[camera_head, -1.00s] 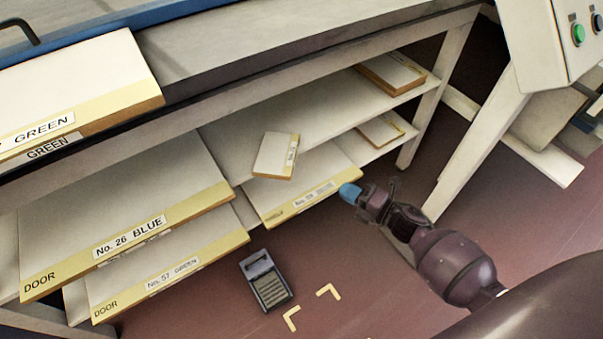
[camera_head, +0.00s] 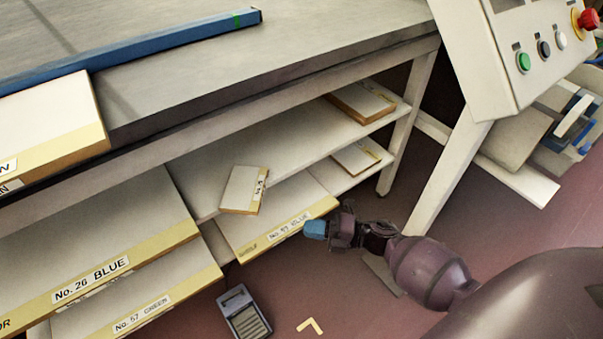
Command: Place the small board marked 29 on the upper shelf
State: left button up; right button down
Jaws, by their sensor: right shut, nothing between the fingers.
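A small pale board (camera_head: 240,187) with a yellow edge strip lies askew at the front edge of the upper shelf (camera_head: 290,140), its front end at or slightly past the edge. Its label (camera_head: 260,185) is too small to read for certain. My right gripper (camera_head: 315,229) has blue fingertips and is shut and empty. It is to the right of and below the small board, apart from it, near the front of the lower shelf's board. My left gripper is not in view.
Another small board (camera_head: 360,99) lies farther right on the upper shelf. A large BLUE board (camera_head: 275,212) and a smaller board (camera_head: 357,157) are below. Large boards marked No. 26 BLUE (camera_head: 110,240) and 57 GREEN (camera_head: 165,285) jut out at left. A control box (camera_head: 500,60) stands upper right.

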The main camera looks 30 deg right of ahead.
aim_at(245, 189)
pick_arm(q)
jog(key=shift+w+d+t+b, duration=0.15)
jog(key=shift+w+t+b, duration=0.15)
jog(key=shift+b, duration=0.7)
pick_arm(e)
jog(key=w+a, duration=0.6)
jog(key=w, duration=0.3)
jog(key=shift+w, duration=0.4)
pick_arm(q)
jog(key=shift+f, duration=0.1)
pick_arm(e)
jog(key=shift+a, duration=0.1)
pick_arm(q)
jog(key=shift+b, duration=0.35)
pick_arm(e)
jog(key=w, duration=0.3)
jog(key=shift+w, duration=0.3)
